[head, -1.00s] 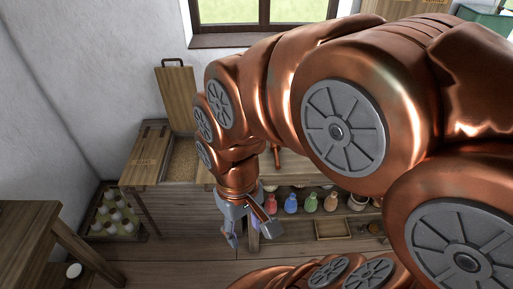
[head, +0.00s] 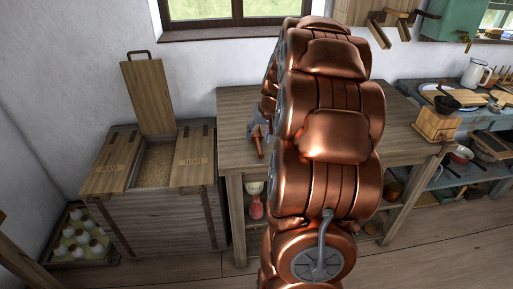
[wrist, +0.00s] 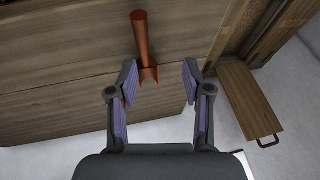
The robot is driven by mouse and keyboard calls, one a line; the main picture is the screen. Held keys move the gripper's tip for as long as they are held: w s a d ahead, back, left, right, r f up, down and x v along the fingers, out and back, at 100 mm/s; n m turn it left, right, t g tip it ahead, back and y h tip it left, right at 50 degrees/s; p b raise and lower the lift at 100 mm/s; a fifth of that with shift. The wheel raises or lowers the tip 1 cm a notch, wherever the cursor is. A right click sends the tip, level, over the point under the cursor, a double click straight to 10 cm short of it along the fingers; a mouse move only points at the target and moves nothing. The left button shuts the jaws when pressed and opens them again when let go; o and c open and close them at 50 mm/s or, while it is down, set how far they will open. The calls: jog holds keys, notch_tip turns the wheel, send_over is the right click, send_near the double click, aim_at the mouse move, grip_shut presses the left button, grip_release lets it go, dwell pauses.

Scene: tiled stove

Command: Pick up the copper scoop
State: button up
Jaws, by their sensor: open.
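The copper scoop (wrist: 141,38) lies on the wooden worktable, its long handle pointing to the top of the wrist view. Its wider end is close to the left finger, which partly covers it. In the head view a copper-coloured piece of it (head: 258,146) shows near the table's left end, beside my gripper. My gripper (wrist: 160,82) is open and empty, its fingers spread above the table top. In the head view the gripper (head: 257,131) is mostly hidden behind my arm. I cannot tell whether a finger touches the scoop.
The worktable (head: 233,108) has shelves with a red bottle (head: 256,206) below. A wooden flour chest (head: 160,220) with one raised lid (head: 148,95) stands to its left. A crate of white items (head: 75,248) sits on the floor.

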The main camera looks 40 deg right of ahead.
aim_at(260, 145)
jog(key=shift+m+h, duration=0.3)
jog(key=d+f, duration=0.2)
jog(key=d, duration=0.1)
jog(key=shift+d, duration=0.25)
jog(key=shift+a+p+x, duration=0.2)
jog(key=shift+p+x, duration=0.1)
jog(key=shift+x, duration=1.25)
jog(key=shift+a+p+x, duration=0.2)
jog(key=shift+p+x, duration=0.05)
jog(key=shift+x, duration=1.3)
jog(key=shift+w+d+f, duration=0.1)
jog(key=shift+w+f, duration=0.25)
jog(key=shift+f, duration=0.1)
jog(key=shift+f, duration=0.1)
grip_shut()
